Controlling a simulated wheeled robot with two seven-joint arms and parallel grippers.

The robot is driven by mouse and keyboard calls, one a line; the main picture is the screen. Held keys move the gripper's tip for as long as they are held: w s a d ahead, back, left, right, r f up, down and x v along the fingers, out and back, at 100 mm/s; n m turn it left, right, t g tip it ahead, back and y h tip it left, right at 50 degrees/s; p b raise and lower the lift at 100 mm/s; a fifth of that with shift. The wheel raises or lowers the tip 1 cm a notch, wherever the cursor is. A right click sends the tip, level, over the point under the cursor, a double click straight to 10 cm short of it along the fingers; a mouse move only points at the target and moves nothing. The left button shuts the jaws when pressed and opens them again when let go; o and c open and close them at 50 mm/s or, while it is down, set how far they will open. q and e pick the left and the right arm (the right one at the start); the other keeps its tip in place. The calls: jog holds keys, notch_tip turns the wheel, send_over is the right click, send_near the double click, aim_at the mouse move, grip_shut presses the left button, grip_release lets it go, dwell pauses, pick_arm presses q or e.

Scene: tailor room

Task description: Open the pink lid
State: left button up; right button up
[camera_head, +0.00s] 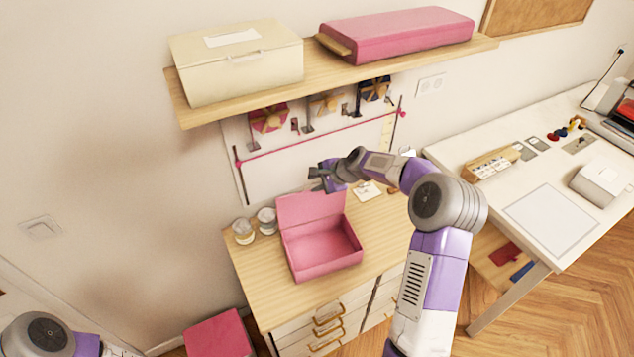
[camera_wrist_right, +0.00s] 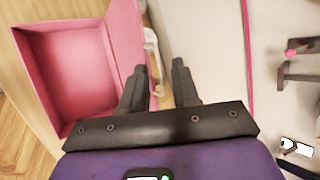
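The pink box (camera_head: 322,250) stands on the wooden dresser top, and its inside is empty. Its pink lid (camera_head: 311,207) is raised at the back edge, standing open. The wrist view also shows the lid (camera_wrist_right: 126,38) and the box's hollow inside (camera_wrist_right: 75,68). My right gripper (camera_head: 322,178) is just above and behind the lid's upper right edge. In the wrist view its fingers (camera_wrist_right: 160,84) are apart with nothing held between them. One finger overlaps the lid's edge in the picture; I cannot tell whether they touch. My left gripper is out of view.
Glass jars (camera_head: 255,226) stand left of the box. A wooden shelf (camera_head: 335,75) above bears a cream box (camera_head: 236,65) and a pink case (camera_head: 398,34). A white desk (camera_head: 470,150) is at right. Bare dresser top (camera_head: 265,290) lies in front.

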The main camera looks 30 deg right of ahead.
jog(key=b+v, duration=0.1)
jog(key=v, duration=0.6)
jog(key=shift+s+r, duration=0.2)
jog(key=shift+d, duration=0.1)
dwell(0.3)
